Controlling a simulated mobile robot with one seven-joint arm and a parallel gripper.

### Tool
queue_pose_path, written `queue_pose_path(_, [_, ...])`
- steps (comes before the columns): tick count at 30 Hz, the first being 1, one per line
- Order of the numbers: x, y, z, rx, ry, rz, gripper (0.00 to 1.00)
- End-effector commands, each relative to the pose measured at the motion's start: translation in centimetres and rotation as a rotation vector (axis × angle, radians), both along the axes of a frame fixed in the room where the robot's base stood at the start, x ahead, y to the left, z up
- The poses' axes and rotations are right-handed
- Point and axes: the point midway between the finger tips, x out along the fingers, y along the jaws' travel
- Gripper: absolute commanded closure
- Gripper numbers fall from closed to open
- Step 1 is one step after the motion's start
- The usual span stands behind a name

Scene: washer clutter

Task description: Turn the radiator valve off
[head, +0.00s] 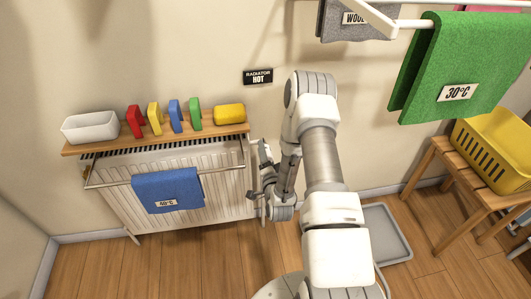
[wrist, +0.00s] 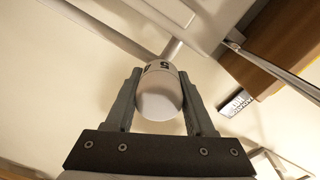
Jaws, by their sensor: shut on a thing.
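The radiator valve is a white round knob (wrist: 158,98) with a dark "5" on its rim. In the wrist view it sits between both fingers of my gripper (wrist: 160,78), which is shut on it. In the head view my gripper (head: 262,170) is at the right end of the white radiator (head: 120,200). The knob cannot be made out there behind the gripper and arm. A black sign on the wall (head: 258,77) reads "RADIATOR HOT".
A wooden shelf (head: 75,150) above the radiator holds a white bin (head: 90,127), several coloured blocks and a yellow item (head: 229,114). A blue towel (head: 168,189) hangs in front. At right are a green towel (head: 470,60), a stool with a yellow basket (head: 495,150) and a grey tray (head: 385,232).

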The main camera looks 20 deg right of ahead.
Motion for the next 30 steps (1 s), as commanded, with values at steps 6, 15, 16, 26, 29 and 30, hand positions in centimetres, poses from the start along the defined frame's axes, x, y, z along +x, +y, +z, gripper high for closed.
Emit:
queue_pose_path(6, [0.06,-0.15,0.07,0.014,-0.005,-0.003,1.0])
queue_pose_path(15, [0.05,-0.12,0.04,0.014,-0.004,-0.002,0.42])
queue_pose_path(16, [0.05,-0.11,0.03,0.014,-0.004,-0.002,0.37])
queue_pose_path(26, [0.02,-0.02,-0.01,0.014,-0.003,0.0,0.34])
queue_pose_path(29, [0.07,-0.01,-0.03,0.014,-0.002,-0.001,0.34])
queue_pose_path(30, [0.11,0.01,-0.03,0.014,-0.002,0.001,0.34])
